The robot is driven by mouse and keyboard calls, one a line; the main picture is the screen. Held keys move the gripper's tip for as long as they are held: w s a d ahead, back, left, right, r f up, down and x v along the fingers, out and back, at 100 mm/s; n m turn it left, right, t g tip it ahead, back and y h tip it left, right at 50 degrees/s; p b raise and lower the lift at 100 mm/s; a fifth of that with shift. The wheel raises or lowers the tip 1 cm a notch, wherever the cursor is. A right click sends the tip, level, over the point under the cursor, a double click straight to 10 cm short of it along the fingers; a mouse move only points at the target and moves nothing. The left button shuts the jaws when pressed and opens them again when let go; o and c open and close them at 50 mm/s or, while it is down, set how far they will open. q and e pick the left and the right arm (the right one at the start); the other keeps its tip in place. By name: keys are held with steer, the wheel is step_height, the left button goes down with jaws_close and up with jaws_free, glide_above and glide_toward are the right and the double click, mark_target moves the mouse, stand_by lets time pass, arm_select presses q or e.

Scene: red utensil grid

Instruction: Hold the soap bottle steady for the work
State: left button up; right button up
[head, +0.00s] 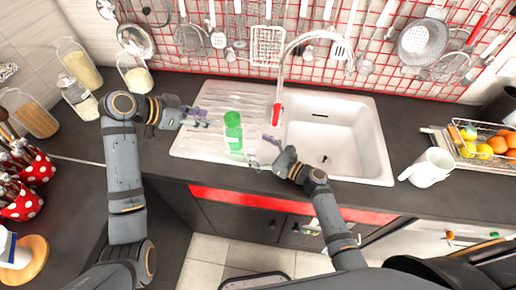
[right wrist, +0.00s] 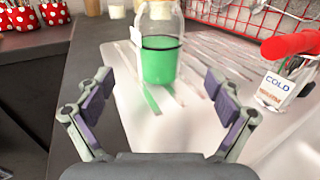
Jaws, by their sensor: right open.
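The soap bottle (head: 233,132), clear with green liquid, stands upright on the white drainboard left of the sink basin. In the right wrist view the bottle (right wrist: 160,62) is straight ahead, beyond my fingertips, its top cut off by the frame. My right gripper (head: 263,152) is open and empty, to the right of the bottle and nearer the counter's front edge. Its two fingers also show spread apart in the right wrist view (right wrist: 162,98). My left gripper (head: 203,118) is to the left of the bottle, apart from it, its fingers spread and pointing toward it.
The tap (head: 277,100) with a red part rises behind the bottle; the empty basin (head: 325,135) is to the right. Glass jars (head: 78,98) stand at the left. Utensils hang on the red grid behind.

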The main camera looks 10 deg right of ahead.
mark_target(234, 135)
steer(key=x, duration=1)
steer(key=shift+a, duration=0.1)
steer(key=c, duration=1.7)
